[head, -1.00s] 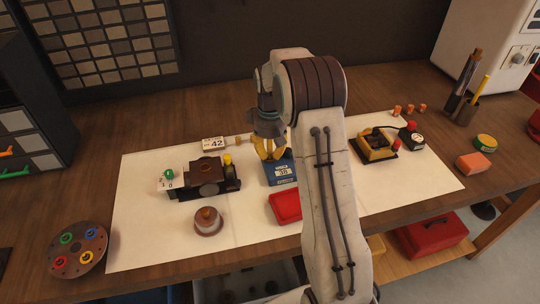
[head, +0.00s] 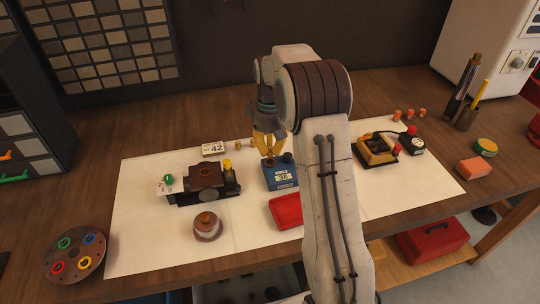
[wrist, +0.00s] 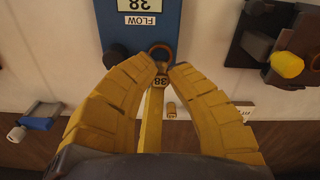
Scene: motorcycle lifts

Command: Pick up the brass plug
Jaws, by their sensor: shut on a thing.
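In the wrist view the blue block (wrist: 141,28) shows a copper-coloured ring (wrist: 160,51) just beyond the plug. I cannot tell whether the plug's lower end is clear of the block.
A dark knob (head: 288,157) tops the block near my fingers. A brown machine (head: 205,176) stands left, a 42 card (head: 213,148) behind. A red tray (head: 286,211) lies in front. A yellow-and-black device (head: 377,150) is right.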

